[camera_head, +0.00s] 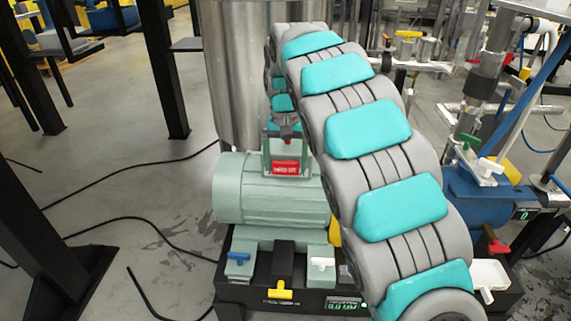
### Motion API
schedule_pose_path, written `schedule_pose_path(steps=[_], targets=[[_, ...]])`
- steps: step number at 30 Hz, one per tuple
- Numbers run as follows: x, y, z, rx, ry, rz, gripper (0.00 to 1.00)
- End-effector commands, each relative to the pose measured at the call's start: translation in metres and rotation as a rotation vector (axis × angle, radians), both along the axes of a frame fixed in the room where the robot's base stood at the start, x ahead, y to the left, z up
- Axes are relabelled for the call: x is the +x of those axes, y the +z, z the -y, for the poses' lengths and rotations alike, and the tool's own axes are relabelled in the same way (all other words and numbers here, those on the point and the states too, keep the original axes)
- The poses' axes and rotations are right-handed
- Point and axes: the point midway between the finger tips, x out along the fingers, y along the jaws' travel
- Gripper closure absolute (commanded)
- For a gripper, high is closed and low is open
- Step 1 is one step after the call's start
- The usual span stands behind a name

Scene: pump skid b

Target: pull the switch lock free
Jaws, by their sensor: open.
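A red block with small white lettering (285,167) sits in a grey-green upright frame on top of the pale green motor (268,196). It looks like the switch lock, but the lettering is too small to read surely. My gripper (284,137) is dark grey, small in the picture and open. It hangs at the end of my arm just above the red block, at the top of the frame. My arm hides the frame's right side, and I cannot tell whether the fingers touch anything.
A steel tank (238,80) stands close behind the motor. A blue pump (478,195) with pipework is at right. Black posts and floor cables lie left, with open floor between.

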Motion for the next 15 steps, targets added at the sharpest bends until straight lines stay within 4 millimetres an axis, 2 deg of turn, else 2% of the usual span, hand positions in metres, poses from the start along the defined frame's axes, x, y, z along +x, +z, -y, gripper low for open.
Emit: schedule_pose_path(steps=[9, 15], targets=[[0.0002, -0.0063, 0.0001, 0.001, 0.0, 0.002, 0.0], [0.0002, -0.0062, 0.0001, 0.001, 0.0, 0.001, 0.21]])
